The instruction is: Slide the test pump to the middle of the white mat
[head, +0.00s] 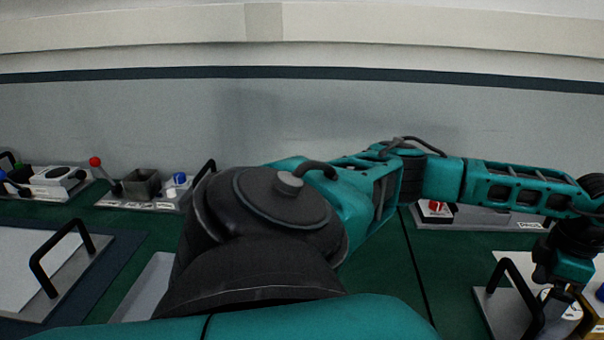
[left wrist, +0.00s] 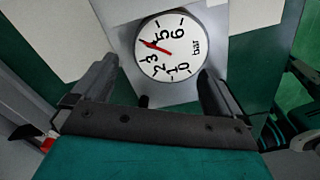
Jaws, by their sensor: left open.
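A round white gauge with a bar scale and red needle (left wrist: 168,47) sits on a grey plate, which I take for the test pump (left wrist: 120,14). In the head view its plate (head: 492,308) and black handle are at the lower right, partly hidden by my left arm. My left gripper (head: 563,288) is above the gauge there. In the left wrist view its fingers (left wrist: 156,73) are open, one at each side of the gauge's lower part; contact cannot be told. A white surface (left wrist: 50,35), perhaps the white mat, shows beside the plate. My right gripper is not in view.
A plate with a black handle (head: 75,290) lies by a white sheet (head: 25,265) at the left. A red-knobbed lever unit (head: 140,185) and other devices line the back. A red-switch unit (head: 437,211) stands at the back right. Green table between is partly bare.

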